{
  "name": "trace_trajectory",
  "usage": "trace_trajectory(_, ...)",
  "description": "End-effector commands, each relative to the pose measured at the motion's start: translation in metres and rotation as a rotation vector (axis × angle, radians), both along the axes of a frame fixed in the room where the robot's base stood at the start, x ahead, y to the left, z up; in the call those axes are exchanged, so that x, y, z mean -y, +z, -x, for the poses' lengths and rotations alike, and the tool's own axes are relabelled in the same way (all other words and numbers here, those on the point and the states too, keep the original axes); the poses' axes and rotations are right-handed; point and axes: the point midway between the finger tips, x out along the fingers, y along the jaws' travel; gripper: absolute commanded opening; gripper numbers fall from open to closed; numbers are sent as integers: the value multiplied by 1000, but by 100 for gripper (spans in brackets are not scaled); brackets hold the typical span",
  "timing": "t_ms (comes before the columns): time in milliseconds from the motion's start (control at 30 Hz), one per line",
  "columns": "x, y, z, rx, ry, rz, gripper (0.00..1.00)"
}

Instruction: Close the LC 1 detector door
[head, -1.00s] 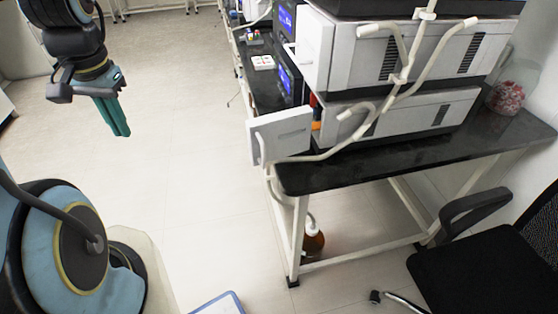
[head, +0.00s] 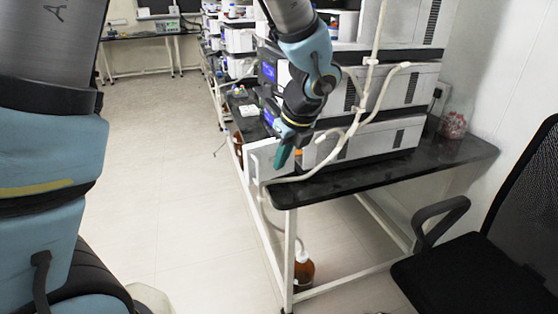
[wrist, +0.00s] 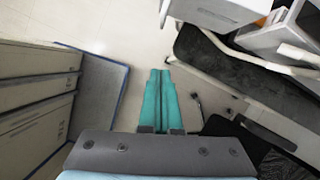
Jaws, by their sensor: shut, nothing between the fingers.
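The LC 1 detector door appears to be the white panel (head: 260,158) standing open at the left end of the lowest white instrument (head: 370,145) on the bench. In the wrist view a white panel (wrist: 212,10) at the top, beside the orange part, looks like the same door. My gripper (head: 281,160) has teal fingers, pointing down, and overlaps the panel's right part in the head view. In the wrist view my gripper (wrist: 160,75) is shut and empty, with the panel beyond its tips. Contact with the door cannot be told.
A pale tube (head: 350,130) runs down the instrument fronts. The black bench top (head: 400,160) has a glass jar (head: 453,125) at its right. A brown bottle (head: 304,270) stands below. A black chair (head: 455,270) is at the right. The floor to the left is clear.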

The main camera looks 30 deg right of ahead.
Motion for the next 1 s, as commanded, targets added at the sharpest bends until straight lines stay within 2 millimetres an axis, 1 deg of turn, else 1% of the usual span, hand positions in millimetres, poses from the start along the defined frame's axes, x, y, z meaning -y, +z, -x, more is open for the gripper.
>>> trace_trajectory(33, -2, -11, -3, -2, 1, -6, 0)
trace_trajectory(100, -4, -24, -8, -3, 0, -6, 0)
trace_trajectory(300, -7, -63, -23, -3, 3, -4, 0)
trace_trajectory(367, -8, -73, -26, -3, 4, -3, 0)
trace_trajectory(400, -10, -67, -35, -1, 8, 0, 0)
trace_trajectory(433, -11, -67, -40, -1, 8, 0, 0)
trace_trajectory(600, -16, -68, -58, -2, 5, 0, 0)
trace_trajectory(767, -17, -69, -65, -1, 5, 2, 0)
trace_trajectory(1000, -17, -70, -65, -1, 5, 2, 0)
